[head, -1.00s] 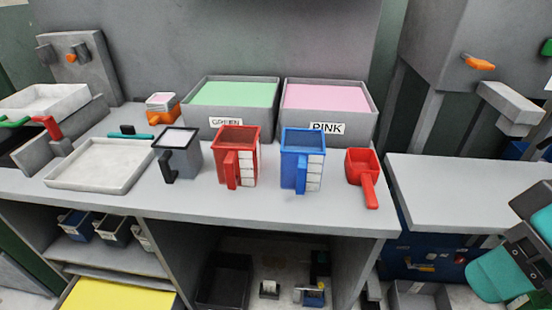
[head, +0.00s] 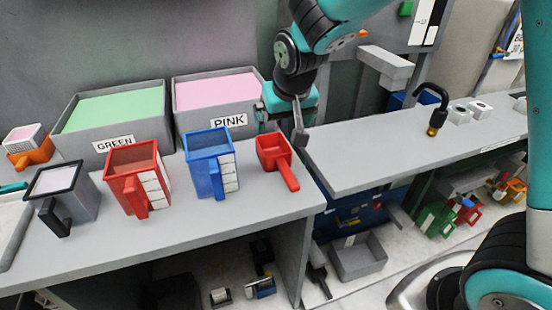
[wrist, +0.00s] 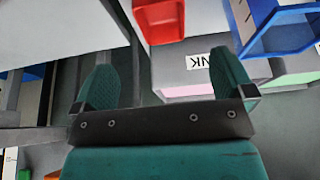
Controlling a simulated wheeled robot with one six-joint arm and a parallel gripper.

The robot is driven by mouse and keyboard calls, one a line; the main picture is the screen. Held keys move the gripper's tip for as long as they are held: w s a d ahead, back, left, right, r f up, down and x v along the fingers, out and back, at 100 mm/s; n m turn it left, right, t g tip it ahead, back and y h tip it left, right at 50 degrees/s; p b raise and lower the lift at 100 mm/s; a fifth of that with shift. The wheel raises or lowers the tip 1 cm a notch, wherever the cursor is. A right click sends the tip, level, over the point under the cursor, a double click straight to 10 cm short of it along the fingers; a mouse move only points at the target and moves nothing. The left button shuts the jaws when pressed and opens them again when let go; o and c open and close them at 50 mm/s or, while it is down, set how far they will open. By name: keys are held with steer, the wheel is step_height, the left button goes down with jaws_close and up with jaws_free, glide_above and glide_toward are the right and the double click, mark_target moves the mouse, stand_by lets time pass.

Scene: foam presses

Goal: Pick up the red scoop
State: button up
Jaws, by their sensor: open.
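The red scoop (head: 273,150) stands on the grey counter near its right end, its handle pointing toward the front right. My gripper (head: 283,122) is above and behind the scoop, close to the pink bin's right corner. In the wrist view my gripper (wrist: 165,85) is open, with nothing between its two teal fingers. The red scoop (wrist: 160,20) shows there at the top edge, beyond the fingers and partly cut off. I see no contact between gripper and scoop.
The blue jug (head: 211,165) stands just left of the scoop, with the red jug (head: 137,180) further left. Behind are the pink bin (head: 228,122) and green bin (head: 113,144). A second counter (head: 400,150) lies right, past a gap.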

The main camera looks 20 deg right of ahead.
glide_toward(275, 153)
steer(key=shift+s+a+f+p, duration=0.35)
steer(key=shift+s+a+f, duration=0.2)
steer(key=shift+s+f, duration=0.35)
steer(key=shift+p+x, duration=0.6)
steer(key=shift+x, duration=2)
steer(key=shift+w, duration=0.15)
steer(key=c, duration=0.9)
steer(key=shift+o, duration=0.2)
steer(key=shift+r, duration=0.1)
